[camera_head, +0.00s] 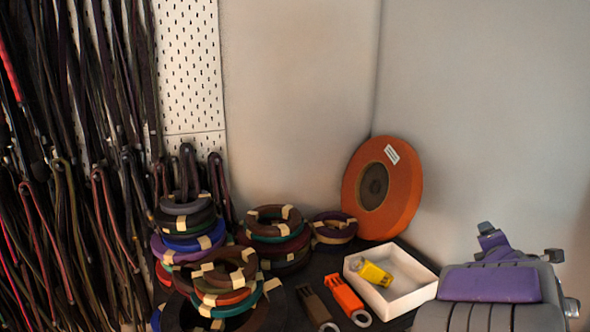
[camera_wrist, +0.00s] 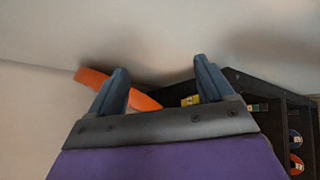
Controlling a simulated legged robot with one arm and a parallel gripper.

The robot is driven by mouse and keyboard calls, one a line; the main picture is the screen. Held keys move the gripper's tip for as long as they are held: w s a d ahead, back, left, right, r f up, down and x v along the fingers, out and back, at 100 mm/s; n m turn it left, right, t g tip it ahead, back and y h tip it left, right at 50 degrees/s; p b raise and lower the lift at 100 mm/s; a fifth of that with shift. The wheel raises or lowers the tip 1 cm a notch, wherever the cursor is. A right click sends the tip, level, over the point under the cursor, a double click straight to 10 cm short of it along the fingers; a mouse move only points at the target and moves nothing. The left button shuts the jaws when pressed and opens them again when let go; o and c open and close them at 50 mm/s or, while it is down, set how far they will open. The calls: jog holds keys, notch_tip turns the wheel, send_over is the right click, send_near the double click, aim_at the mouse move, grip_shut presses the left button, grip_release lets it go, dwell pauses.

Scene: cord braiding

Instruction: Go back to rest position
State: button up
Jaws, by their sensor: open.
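My gripper (camera_wrist: 157,88) shows in the wrist view with its two blue-grey fingers spread apart and nothing between them. The fingers point toward a plain pale wall. In the head view, my purple and grey arm is folded at the lower right, and the fingertips cannot be made out there. The arm is beside a white tray (camera_head: 418,292), to its right. A yellow piece (camera_head: 373,273) lies in the tray. An orange piece (camera_head: 345,293) and a brown piece (camera_head: 314,305) lie on the dark surface left of the tray.
Several taped cord coils (camera_head: 228,275) are stacked left of the tray. A large orange disc (camera_head: 382,188) leans against the wall behind it. Many cords (camera_head: 75,170) hang at the left beside a white pegboard (camera_head: 190,65). A dark shelf (camera_wrist: 270,92) stands at the right in the wrist view.

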jog(key=s+a+f+m+g+y, duration=0.2)
jog(key=s+a+f+m+g, duration=0.2)
jog(key=s+a, duration=0.7)
jog(key=s+a+f+m+g+y, duration=0.3)
jog(key=s+a+f+m+g, duration=0.2)
jog(key=s+a+m, duration=0.3)
jog(key=s+a+f+m+g+y, duration=0.3)
jog(key=s+a+f+m+g, duration=0.2)
jog(key=s+a, duration=0.9)
jog(key=shift+s+a+f+m, duration=0.3)
jog(key=shift+s+f+m, duration=0.4)
jog(key=shift+s, duration=0.7)
